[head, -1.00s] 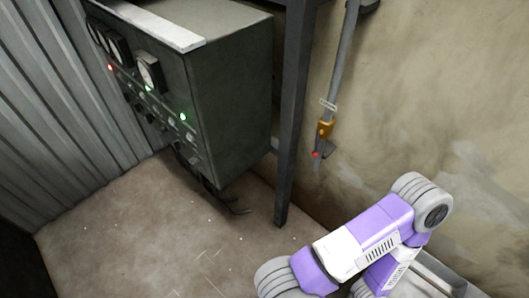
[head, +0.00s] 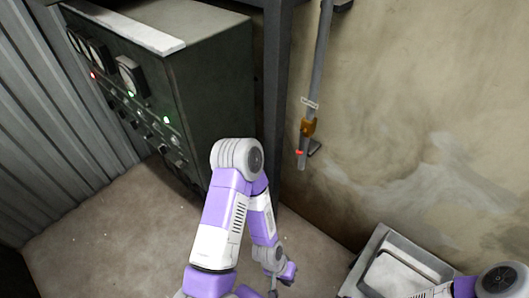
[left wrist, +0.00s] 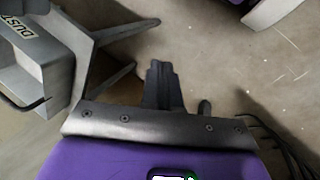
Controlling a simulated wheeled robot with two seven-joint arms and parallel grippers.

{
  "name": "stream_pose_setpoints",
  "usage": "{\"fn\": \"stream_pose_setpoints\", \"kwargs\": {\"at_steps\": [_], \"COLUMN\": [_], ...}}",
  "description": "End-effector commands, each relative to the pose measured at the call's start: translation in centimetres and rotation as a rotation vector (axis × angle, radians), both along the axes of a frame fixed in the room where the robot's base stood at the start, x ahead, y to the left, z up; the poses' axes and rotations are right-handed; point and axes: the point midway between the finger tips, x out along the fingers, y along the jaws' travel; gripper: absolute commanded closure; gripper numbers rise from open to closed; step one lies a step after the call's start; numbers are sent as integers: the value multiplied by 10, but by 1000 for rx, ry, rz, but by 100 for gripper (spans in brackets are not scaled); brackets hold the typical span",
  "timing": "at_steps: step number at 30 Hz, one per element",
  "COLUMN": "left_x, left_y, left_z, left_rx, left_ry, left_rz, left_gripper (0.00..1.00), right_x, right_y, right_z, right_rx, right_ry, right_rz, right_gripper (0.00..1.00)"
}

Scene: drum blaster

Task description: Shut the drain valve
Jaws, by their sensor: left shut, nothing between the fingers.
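The drain valve (head: 308,127) is a small brass-orange fitting on a grey pipe (head: 318,60) that runs down the wall in the head view. A small red part (head: 299,153) sits just below it, beside the pipe's lower end. Whether the valve is open or shut is too small to tell. My left gripper (head: 273,287) is low at the bottom edge of the head view, below the valve and well apart from it. In the left wrist view its dark fingers (left wrist: 160,82) are together and empty, over the floor. My right gripper does not show.
A dark green control cabinet (head: 210,85) with gauges and lit lamps stands left of the pipe. A dark metal post (head: 275,80) stands between them. A grey metal bin (head: 415,262) is at lower right; a grey box labelled DUST (left wrist: 25,65) shows in the left wrist view.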

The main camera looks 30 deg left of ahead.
Motion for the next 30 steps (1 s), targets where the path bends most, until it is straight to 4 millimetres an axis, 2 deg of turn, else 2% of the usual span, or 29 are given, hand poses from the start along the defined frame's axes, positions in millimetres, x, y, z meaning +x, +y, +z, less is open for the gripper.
{"fn": "stream_pose_setpoints", "kwargs": {"at_steps": [8, 11, 14, 17, 18, 21, 24, 27, 30], "left_x": [0, 10, 45, 108, 138, 208, 258, 283, 292], "left_y": [0, 2, 10, 32, 45, 90, 141, 188, 223], "left_z": [0, 0, -1, 5, 11, 36, 70, 103, 128], "left_rx": [0, -4, -26, -76, -108, -216, -347, -476, -581], "left_ry": [0, -23, -105, -257, -333, -530, -705, -830, -905], "left_rz": [0, 21, 101, 245, 313, 480, 598, 658, 673], "left_gripper": [100, 100, 100, 100, 100, 100, 100, 100, 100], "right_x": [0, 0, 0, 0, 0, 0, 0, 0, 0], "right_y": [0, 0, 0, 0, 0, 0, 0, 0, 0], "right_z": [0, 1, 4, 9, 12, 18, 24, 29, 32], "right_rx": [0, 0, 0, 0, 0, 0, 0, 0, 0], "right_ry": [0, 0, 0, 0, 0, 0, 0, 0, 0], "right_rz": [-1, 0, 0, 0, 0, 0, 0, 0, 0], "right_gripper": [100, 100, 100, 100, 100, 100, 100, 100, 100]}}
